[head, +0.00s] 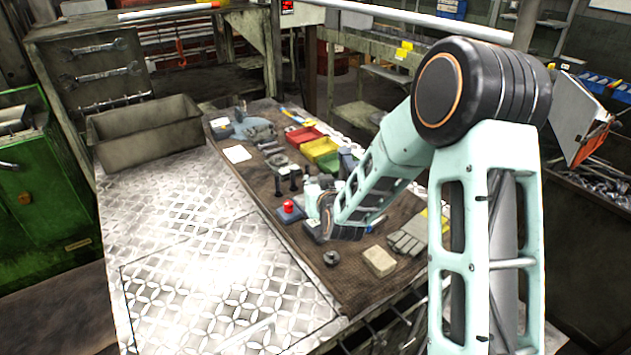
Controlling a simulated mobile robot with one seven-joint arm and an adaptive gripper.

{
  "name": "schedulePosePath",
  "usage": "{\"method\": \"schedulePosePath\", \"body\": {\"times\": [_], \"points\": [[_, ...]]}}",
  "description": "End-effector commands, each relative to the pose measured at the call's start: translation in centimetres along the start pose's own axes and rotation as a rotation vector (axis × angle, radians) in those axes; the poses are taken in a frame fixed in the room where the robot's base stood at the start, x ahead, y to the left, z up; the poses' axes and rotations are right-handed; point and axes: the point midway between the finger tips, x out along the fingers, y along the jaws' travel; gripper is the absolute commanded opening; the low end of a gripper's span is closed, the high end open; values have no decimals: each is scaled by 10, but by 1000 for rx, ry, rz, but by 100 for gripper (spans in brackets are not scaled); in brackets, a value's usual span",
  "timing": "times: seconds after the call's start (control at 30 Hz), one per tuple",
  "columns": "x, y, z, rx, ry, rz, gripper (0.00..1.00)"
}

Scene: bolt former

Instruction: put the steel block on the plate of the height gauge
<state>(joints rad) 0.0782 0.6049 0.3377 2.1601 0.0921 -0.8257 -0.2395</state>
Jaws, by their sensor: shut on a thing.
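My arm reaches down over the brown mat, and my gripper (316,205) is low over its middle. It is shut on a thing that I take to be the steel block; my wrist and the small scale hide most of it. A small dark grey piece (313,234) shows just below the gripper; I cannot tell whether it is the block or part of the height gauge. A red knob (289,206) on a blue base (290,215) stands just left of the gripper. I cannot make out the height gauge's plate for certain.
A tan block (380,261), grey gloves (408,238) and a small round metal part (331,258) lie on the near mat (352,290). Red (303,135) and yellow (319,149) bins and dark bolts (292,184) stand behind. A grey metal bin (145,135) is at left. The patterned metal top (200,260) is clear.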

Motion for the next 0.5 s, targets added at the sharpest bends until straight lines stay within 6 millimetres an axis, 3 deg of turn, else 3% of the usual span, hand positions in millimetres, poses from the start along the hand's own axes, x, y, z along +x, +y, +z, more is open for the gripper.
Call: {"method": "schedulePosePath", "body": {"times": [0.3, 0.33, 0.5], "points": [[2, 0, 3, 0, 3, 0, 0], [1, 0, 3, 0, 0, 0, 24], [1, 0, 3, 0, -1, 0, 38]]}}
